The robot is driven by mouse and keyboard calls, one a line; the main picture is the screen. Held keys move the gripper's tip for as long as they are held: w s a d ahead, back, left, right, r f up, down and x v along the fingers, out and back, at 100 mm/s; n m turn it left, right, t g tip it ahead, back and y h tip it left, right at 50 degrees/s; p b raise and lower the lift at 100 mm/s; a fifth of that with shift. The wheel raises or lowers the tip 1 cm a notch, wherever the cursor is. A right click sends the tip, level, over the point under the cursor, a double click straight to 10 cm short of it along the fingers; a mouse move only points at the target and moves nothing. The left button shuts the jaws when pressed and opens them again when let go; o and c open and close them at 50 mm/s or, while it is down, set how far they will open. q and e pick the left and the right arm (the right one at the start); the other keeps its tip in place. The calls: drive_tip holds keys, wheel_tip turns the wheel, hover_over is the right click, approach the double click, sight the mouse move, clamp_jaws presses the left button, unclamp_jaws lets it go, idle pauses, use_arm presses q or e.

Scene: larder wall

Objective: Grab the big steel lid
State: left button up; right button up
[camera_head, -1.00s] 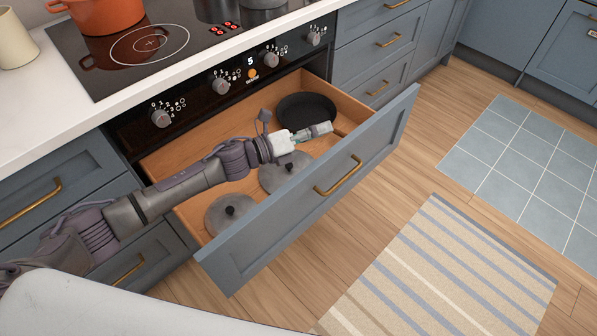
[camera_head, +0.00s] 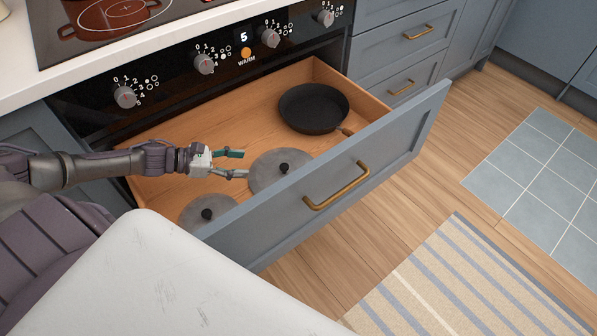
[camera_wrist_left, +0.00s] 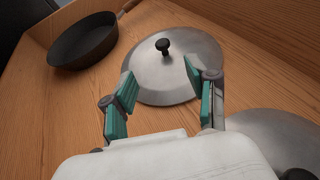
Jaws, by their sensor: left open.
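Two round steel lids with dark knobs lie flat in the open drawer. The middle lid (camera_head: 262,172) looks the larger of the two. The other lid (camera_head: 190,218) is nearer the drawer's left end, partly hidden by the drawer front. My left gripper (camera_head: 243,164) is open and empty inside the drawer, just left of the middle lid. In the left wrist view the middle lid (camera_wrist_left: 165,88) lies ahead between my open fingers, with its knob beyond the tips. The other lid (camera_wrist_left: 262,135) is cut off at lower right. I see no contact with either lid.
A black frying pan (camera_head: 313,108) sits at the drawer's far right end. The drawer front (camera_head: 370,165) with its brass handle stands as a wall on the near side. The oven control panel (camera_head: 165,90) overhangs the back. Bare drawer floor (camera_head: 228,125) shows behind the lids.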

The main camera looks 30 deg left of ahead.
sight(284, 166)
use_arm(q)
drive_tip(key=b+x, duration=0.1)
drive_tip(key=x, duration=0.6)
drive_tip(key=shift+w+d, duration=0.1)
drive_tip(key=shift+b+x, duration=0.35)
drive_tip(key=shift+x, duration=0.5)
drive_tip(key=x, duration=0.3)
drive_tip(key=shift+d+f, duration=0.1)
drive_tip(key=shift+d, duration=0.3)
drive_tip(key=shift+w+d+f+b, duration=0.15)
drive_tip(key=shift+w+d+b, duration=0.05)
drive_tip(key=shift+w+b, duration=0.1)
use_arm(e)
drive_tip(key=shift+w+a+f+t, duration=0.15)
drive_tip(key=shift+w+f+t, duration=0.15)
drive_tip(key=shift+w+t, duration=0.1)
use_arm(q)
drive_tip(key=shift+c, duration=0.2)
clamp_jaws()
